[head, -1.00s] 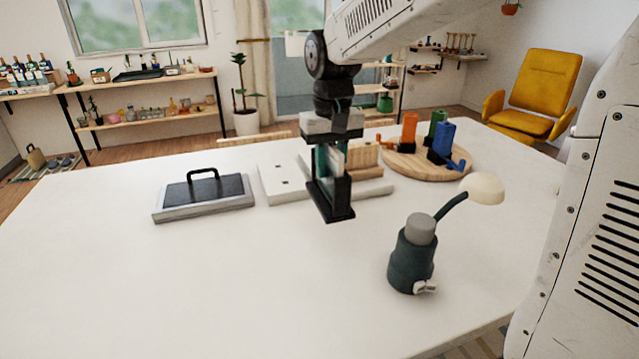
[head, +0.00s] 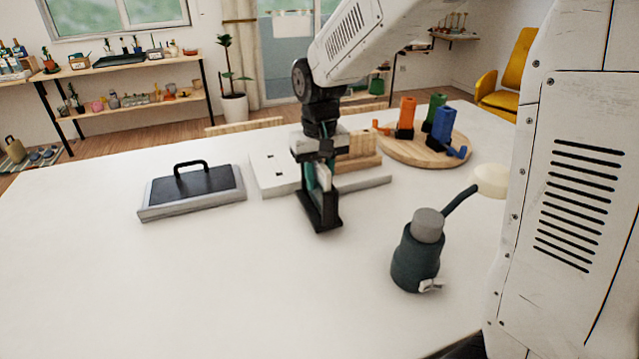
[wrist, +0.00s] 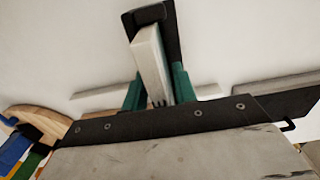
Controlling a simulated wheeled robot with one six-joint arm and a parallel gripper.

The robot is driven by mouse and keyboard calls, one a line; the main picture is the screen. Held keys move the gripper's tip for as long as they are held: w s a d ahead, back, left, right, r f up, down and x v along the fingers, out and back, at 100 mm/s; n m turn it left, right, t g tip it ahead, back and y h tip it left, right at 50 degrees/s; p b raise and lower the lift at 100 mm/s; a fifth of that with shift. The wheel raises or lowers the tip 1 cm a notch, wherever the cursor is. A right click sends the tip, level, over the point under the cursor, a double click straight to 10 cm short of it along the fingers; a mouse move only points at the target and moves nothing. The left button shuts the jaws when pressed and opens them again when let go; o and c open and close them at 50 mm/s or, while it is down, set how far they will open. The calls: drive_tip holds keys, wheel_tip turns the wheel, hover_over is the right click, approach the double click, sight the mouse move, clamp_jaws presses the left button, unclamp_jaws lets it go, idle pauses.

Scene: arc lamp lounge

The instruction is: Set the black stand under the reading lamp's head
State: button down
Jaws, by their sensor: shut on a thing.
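The black stand (head: 329,222) has a dark flat foot, an upright and a pale slab (wrist: 151,62) in it. My gripper (head: 316,178) has teal fingers and is shut on the stand, holding it upright over the middle of the table. I cannot tell if the foot touches the table. In the wrist view the stand's black foot (wrist: 169,18) shows beyond the fingers. The reading lamp (head: 414,262) stands to the right and nearer, with a dark green body and grey top. Its cream head (head: 490,181) hangs out on a bent dark arm, well apart from the stand.
A white board (head: 268,178) with wooden blocks (head: 360,150) lies just behind my gripper. A grey case with a black handle (head: 192,192) lies left. A round wooden board (head: 398,153) with coloured pieces is at back right. The front left table (head: 200,290) is clear.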

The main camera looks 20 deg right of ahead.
drive_tip(key=shift+f, duration=0.95)
drive_tip(key=shift+f, duration=0.15)
drive_tip(key=c, duration=1.1)
unclamp_jaws()
wheel_tip(320, 180, up, 12)
drive_tip(key=shift+f, duration=0.25)
drive_tip(key=shift+s+r, duration=0.1)
drive_tip(key=shift+r, duration=0.35)
